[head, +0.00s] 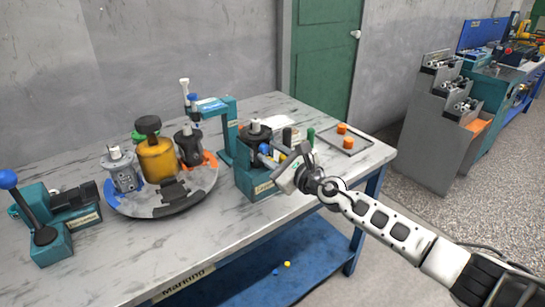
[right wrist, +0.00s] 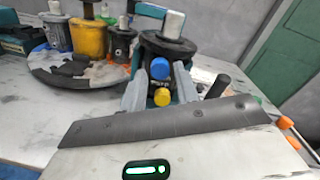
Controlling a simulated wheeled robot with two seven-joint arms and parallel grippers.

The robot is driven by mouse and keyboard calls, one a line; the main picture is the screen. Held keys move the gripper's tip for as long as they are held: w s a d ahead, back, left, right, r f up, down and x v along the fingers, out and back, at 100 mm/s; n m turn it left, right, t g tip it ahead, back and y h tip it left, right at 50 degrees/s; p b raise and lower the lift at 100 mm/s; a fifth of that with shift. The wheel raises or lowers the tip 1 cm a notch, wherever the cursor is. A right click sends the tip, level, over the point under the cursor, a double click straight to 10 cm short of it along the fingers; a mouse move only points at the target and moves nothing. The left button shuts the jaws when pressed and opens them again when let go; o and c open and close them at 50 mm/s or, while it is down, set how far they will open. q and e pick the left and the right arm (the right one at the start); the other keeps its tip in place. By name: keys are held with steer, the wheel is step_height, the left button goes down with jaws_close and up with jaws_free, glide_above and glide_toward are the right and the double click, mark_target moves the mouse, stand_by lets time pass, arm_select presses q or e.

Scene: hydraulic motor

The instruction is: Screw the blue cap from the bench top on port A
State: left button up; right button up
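A dark motor (head: 254,135) stands upright in a teal fixture (head: 258,182) on the bench. A blue cap (right wrist: 159,68) is at the motor's front side, with a yellow cap (right wrist: 162,97) just below it. The blue cap also shows in the head view (head: 264,148). My right gripper (right wrist: 160,78) faces the motor's front. Its two fingers stand apart, one on each side of the caps, with visible gaps, so it looks open and empty. I cannot read which port is A. My left gripper is out of view.
A turntable (head: 165,208) with a yellow canister and motors is at left. A teal press with a blue-knobbed lever (head: 45,220) stands at far left. A tray (head: 357,150) with orange caps is at right. Small yellow and blue pieces lie on the lower shelf (head: 245,285).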

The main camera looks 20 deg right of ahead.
steer(key=n, duration=0.3)
steer(key=shift+r, duration=0.1)
steer(key=shift+c, duration=0.3)
jaws_close()
steer(key=m, duration=0.3)
steer(key=shift+o, duration=0.3)
jaws_free()
steer(key=shift+p+v, duration=0.5)
steer(key=shift+v, duration=1.25)
